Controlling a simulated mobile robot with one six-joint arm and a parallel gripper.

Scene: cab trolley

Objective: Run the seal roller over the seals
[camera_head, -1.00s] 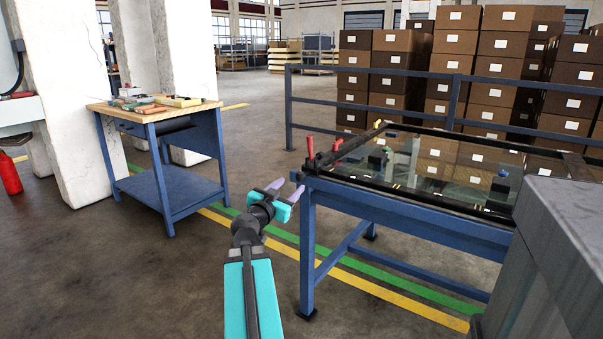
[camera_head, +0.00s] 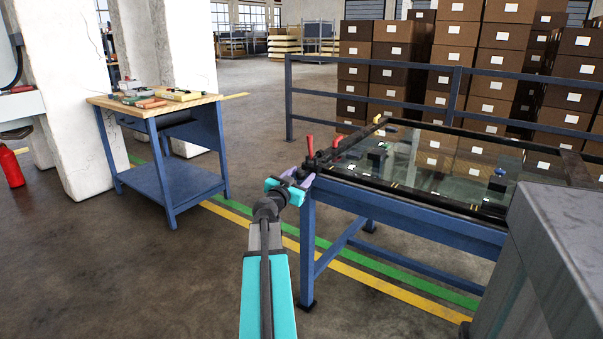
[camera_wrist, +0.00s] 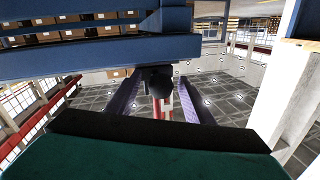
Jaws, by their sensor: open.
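The glass panel (camera_head: 440,160) lies in a black frame on a blue-legged table (camera_head: 420,213). I cannot tell which piece is the seal roller. My gripper (camera_head: 297,181) is at that corner, just below the red handles, its fingers partly hidden against the table. In the wrist view my gripper (camera_wrist: 158,92) is open, with purple fingers either side of a dark round end (camera_wrist: 160,82) and a red shaft (camera_wrist: 164,108). I cannot tell whether they touch it.
A small workbench (camera_head: 150,98) with tools stands at the left beside white pillars. A blue railing (camera_head: 400,100) and stacked boxes (camera_head: 450,55) are behind the glass table. A grey block (camera_head: 560,240) is at the lower right. The floor between workbench and table is clear.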

